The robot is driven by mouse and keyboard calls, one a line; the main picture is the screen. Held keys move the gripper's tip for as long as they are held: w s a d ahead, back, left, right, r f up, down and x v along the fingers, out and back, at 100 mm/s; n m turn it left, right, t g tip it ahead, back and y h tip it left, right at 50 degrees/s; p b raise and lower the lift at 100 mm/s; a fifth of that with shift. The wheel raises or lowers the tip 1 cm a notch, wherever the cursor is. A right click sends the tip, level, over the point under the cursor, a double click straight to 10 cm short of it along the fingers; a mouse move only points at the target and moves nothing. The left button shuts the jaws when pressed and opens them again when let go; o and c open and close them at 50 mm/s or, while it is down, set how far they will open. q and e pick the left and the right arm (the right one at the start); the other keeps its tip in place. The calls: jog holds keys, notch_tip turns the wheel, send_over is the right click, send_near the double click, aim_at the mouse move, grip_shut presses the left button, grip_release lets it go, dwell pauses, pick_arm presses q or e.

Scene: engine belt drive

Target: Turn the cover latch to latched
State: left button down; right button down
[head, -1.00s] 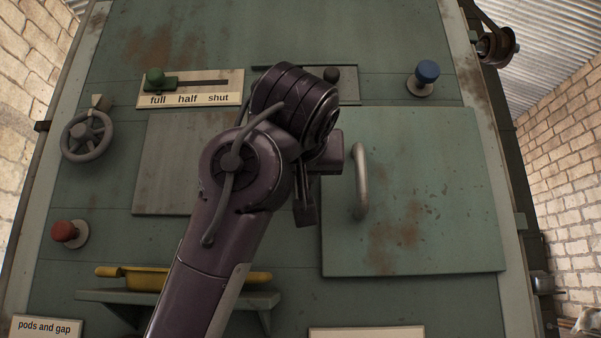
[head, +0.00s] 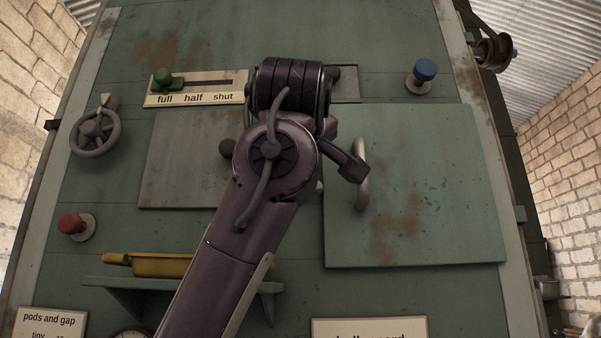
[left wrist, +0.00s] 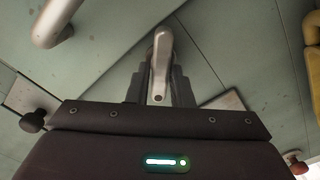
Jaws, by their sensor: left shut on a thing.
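The cover latch (left wrist: 160,65) is a pale metal lever in the left wrist view. My left gripper (left wrist: 159,88) is shut on it, with a dark finger on either side. In the head view my left arm hides the latch and most of the gripper. The cover (head: 430,190) is a green square panel with rust patches, lying flat against the machine. Its pale upright handle (head: 362,175) is just right of my wrist, and it also shows at the upper left of the left wrist view (left wrist: 55,22). My right gripper is not in view.
A blue knob (head: 425,72), a red knob (head: 74,225), a handwheel (head: 95,132) and a green-knobbed slider (head: 163,78) stand out from the machine face. A yellow tray (head: 160,265) sits on a shelf (head: 110,285).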

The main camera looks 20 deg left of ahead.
pick_arm(q)
jog(key=shift+a+f+n+b, duration=0.15)
jog(key=shift+n+b, duration=0.5)
jog(key=shift+n, duration=1.55)
jog(key=shift+d+f+n+b, duration=0.15)
jog(key=shift+n+b, duration=0.45)
jog(key=shift+n, duration=1.6)
jog(key=shift+a, duration=0.15)
jog(key=c, duration=1.6)
grip_release()
jog(key=shift+c, duration=0.2)
jog(key=shift+w, duration=0.1)
jog(key=b+v, duration=0.3)
jog(key=v, duration=0.4)
jog(key=shift+s+b, duration=0.35)
jog(key=shift+s, duration=0.05)
